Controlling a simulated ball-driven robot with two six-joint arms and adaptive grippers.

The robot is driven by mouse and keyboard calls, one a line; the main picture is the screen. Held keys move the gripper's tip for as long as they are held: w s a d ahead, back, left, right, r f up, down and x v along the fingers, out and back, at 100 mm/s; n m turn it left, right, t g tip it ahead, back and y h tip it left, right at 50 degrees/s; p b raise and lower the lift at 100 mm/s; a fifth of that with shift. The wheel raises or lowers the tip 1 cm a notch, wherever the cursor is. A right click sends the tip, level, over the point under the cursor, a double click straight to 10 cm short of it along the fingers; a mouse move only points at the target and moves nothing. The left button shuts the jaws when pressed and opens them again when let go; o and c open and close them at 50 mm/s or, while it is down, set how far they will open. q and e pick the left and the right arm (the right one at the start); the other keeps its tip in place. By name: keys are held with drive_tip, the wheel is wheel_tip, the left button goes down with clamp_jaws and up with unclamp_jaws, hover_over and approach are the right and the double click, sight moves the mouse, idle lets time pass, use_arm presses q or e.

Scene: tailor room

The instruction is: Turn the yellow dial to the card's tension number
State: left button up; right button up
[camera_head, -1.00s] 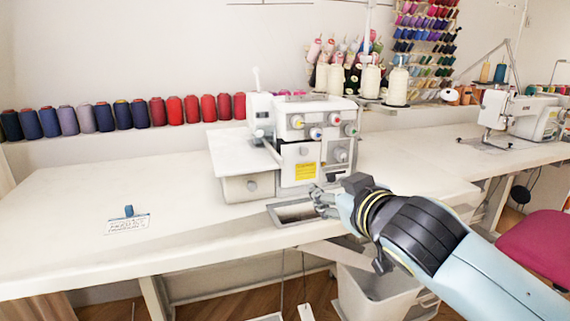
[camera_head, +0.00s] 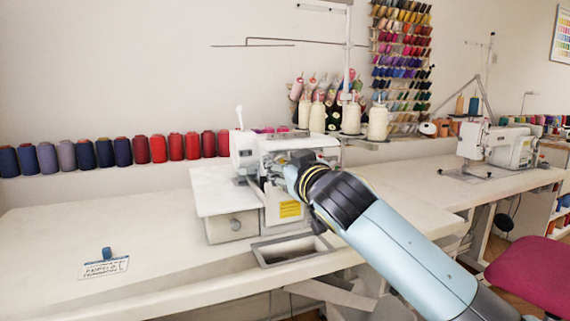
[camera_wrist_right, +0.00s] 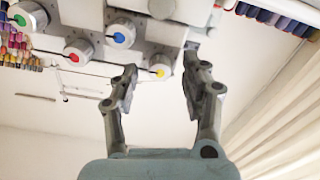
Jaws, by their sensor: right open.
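The yellow dial (camera_wrist_right: 158,72) is a white knob with a yellow centre on the machine's face. In the right wrist view it shows between the two fingers of my open right gripper (camera_wrist_right: 160,66), with a gap visible on each side. In the head view the gripper (camera_head: 285,170) is at the front of the white overlock machine (camera_head: 270,147) and hides the dials. My left gripper is out of view.
Blue (camera_wrist_right: 119,37), red (camera_wrist_right: 78,50) and green (camera_wrist_right: 22,20) dials sit near the yellow one. Thread cones (camera_head: 377,122) stand behind the machine. The table's left half is mostly clear.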

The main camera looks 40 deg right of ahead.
drive_tip(key=shift+c, duration=0.2)
clamp_jaws()
idle(0.3)
drive_tip(key=shift+m+b, duration=0.45)
drive_tip(key=shift+m, duration=2.35)
drive_tip(key=shift+o, duration=0.2)
unclamp_jaws()
